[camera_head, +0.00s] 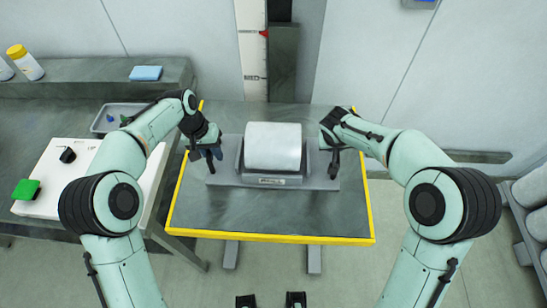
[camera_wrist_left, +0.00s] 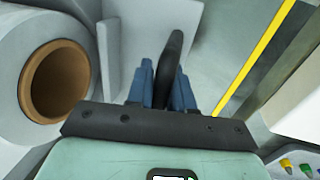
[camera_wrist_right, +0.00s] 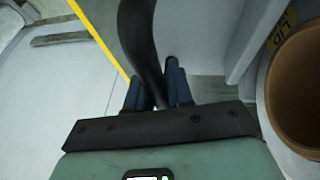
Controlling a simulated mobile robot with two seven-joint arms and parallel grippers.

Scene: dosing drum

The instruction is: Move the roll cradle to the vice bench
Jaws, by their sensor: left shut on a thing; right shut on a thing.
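The roll cradle (camera_head: 228,173) is a grey base with raised sides and a label on its front. It is over the middle of a dark, yellow-edged table (camera_head: 270,219); I cannot tell whether it touches the top. A white roll (camera_head: 273,146) lies across it; its brown core (camera_wrist_left: 54,82) shows in the left wrist view. My left gripper (camera_head: 212,155) is shut on a dark curved handle (camera_wrist_left: 173,62) at the cradle's left end. My right gripper (camera_head: 334,163) is shut on the matching dark handle (camera_wrist_right: 140,45) at the right end.
More white rolls (camera_head: 531,188) sit on a rack at the right.

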